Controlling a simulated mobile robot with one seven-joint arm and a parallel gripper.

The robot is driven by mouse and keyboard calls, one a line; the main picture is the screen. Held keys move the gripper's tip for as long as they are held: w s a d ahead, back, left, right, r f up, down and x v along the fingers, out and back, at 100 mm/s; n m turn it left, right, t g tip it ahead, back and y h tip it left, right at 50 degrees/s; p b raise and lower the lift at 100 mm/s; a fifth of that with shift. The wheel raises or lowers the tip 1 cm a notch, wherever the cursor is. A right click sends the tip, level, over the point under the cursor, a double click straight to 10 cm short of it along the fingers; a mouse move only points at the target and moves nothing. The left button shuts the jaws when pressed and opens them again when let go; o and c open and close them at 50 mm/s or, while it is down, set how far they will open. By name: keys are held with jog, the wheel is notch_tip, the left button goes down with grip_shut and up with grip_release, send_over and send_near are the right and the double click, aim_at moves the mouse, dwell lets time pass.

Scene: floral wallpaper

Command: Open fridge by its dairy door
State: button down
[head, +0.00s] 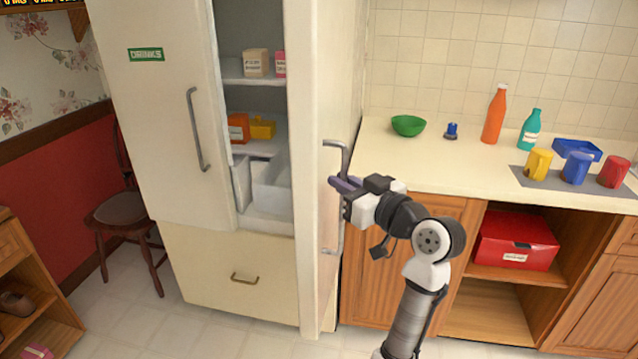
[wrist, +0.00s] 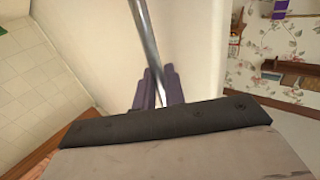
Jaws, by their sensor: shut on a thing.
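The cream fridge stands at the left centre of the head view. Its left door (head: 165,120) bears a green "DRINKS" label and is shut. The right door (head: 308,130) stands open, swung out toward me and seen nearly edge-on; its label face is hidden. My gripper (head: 338,183) is shut on this door's vertical metal handle (head: 345,155). In the wrist view the handle (wrist: 144,40) runs down between the purple fingers (wrist: 158,88).
Inside the fridge are shelves with cartons (head: 255,62), an orange box (head: 238,127) and a yellow box (head: 263,128). The counter (head: 440,150) on the right holds a green bowl (head: 408,125), bottles and mugs. A chair (head: 122,212) stands left of the fridge.

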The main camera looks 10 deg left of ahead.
jog(key=shift+w+d+r, duration=0.1)
jog(key=shift+w+d, duration=0.1)
jog(key=shift+d, duration=0.55)
jog(key=shift+w+d, duration=0.15)
jog(key=shift+d, duration=0.55)
jog(key=c, duration=1.6)
grip_release()
jog(key=shift+w+a, duration=0.1)
jog(key=shift+o, duration=0.2)
jog(key=b+v, duration=0.4)
jog(key=v, duration=1)
jog(key=shift+a, duration=0.1)
